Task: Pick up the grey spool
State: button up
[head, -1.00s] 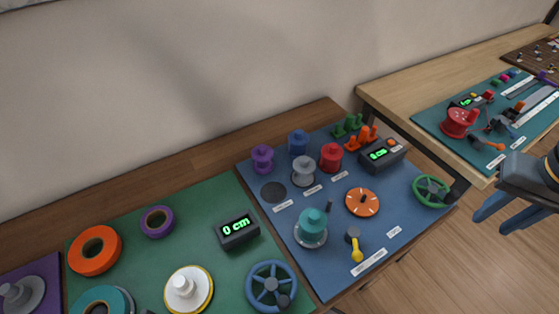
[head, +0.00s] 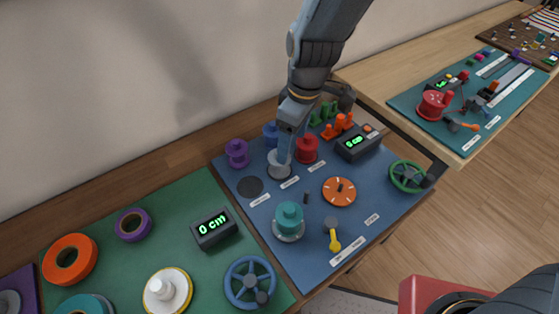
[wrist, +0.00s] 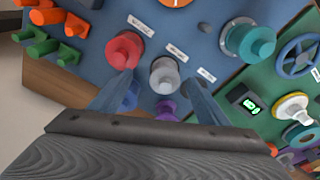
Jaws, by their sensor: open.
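The grey spool (head: 279,168) stands on the blue mat between the red spool (head: 306,149) and the purple spool (head: 237,153). My gripper (head: 283,158) is over the grey spool in the head view and hides part of it. In the wrist view the grey spool (wrist: 164,76) shows between the two open fingers (wrist: 156,92), beyond their tips. I cannot tell whether the fingers touch it. The red spool (wrist: 124,50) is beside one finger. A blue spool (head: 271,133) stands behind, partly hidden by my arm.
A teal spool (head: 289,220) sits on a holder in front. An orange dial (head: 339,191), a display box (head: 359,143) and a green handwheel (head: 406,176) are to the right. A dark round spot (head: 250,187) on the mat is bare. Orange pegs (head: 337,126) stand behind the red spool.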

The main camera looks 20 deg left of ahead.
jog(key=a, duration=0.1)
jog(key=a+n, duration=0.1)
jog(key=s+f, duration=0.1)
jog(key=shift+a, duration=0.4)
jog(key=shift+a+f, duration=0.2)
jog(key=shift+w+a+f+p, duration=0.1)
jog(key=shift+f+p, duration=0.6)
jog(key=shift+f, duration=1.1)
jog(key=shift+w+a+f+p, duration=0.1)
jog(key=shift+f+p, duration=0.55)
jog(key=shift+f, duration=1.15)
jog(key=c, duration=1)
